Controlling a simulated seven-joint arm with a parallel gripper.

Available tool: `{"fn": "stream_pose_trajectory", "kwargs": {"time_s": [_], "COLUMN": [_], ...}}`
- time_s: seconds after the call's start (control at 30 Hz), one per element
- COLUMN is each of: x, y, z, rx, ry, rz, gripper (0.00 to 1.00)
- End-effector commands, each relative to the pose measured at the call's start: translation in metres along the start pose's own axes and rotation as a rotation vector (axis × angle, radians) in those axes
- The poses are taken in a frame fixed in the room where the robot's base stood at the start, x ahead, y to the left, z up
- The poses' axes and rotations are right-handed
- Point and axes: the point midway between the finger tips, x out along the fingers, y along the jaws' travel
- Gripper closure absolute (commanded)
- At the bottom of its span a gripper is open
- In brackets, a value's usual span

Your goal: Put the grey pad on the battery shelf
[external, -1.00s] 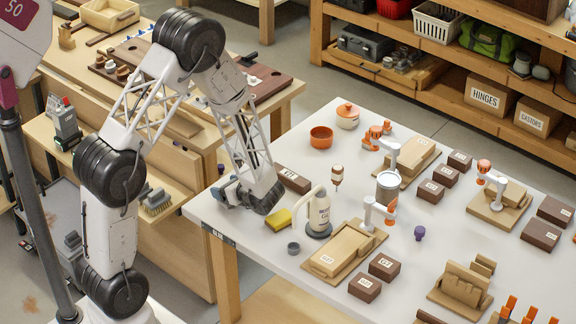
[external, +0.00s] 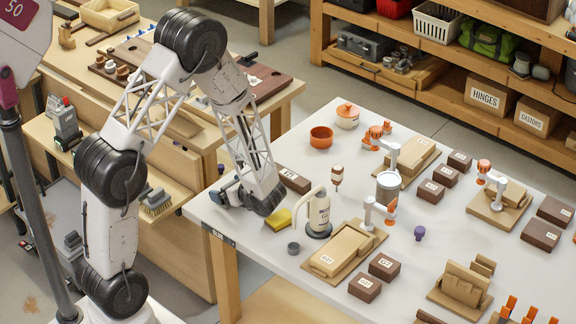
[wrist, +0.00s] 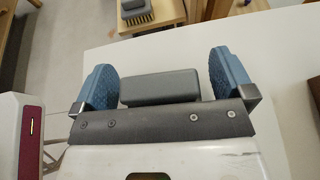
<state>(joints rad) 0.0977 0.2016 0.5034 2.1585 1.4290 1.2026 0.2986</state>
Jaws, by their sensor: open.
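The grey pad (wrist: 160,88) is a dark grey block with rounded edges. In the wrist view it sits between the two blue fingers of my gripper (wrist: 163,76), with a gap on each side. My gripper is open, low over the near left corner of the white table (external: 300,262). In the external view my gripper (external: 224,194) hides the pad. I cannot tell from a label which surface is the battery shelf.
A brush (external: 157,204) lies on a wooden ledge left of the table; it also shows in the wrist view (wrist: 151,14).

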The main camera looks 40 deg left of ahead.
Motion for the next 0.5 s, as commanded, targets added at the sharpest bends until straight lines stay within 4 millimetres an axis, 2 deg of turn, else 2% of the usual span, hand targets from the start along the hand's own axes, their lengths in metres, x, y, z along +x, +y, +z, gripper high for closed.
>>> {"fn": "stream_pose_trajectory", "kwargs": {"time_s": [0.5], "x": [-0.053], "y": [0.001], "z": [-0.001], "rx": [-0.001], "ry": [0.000], "rz": [-0.002], "gripper": [0.00]}}
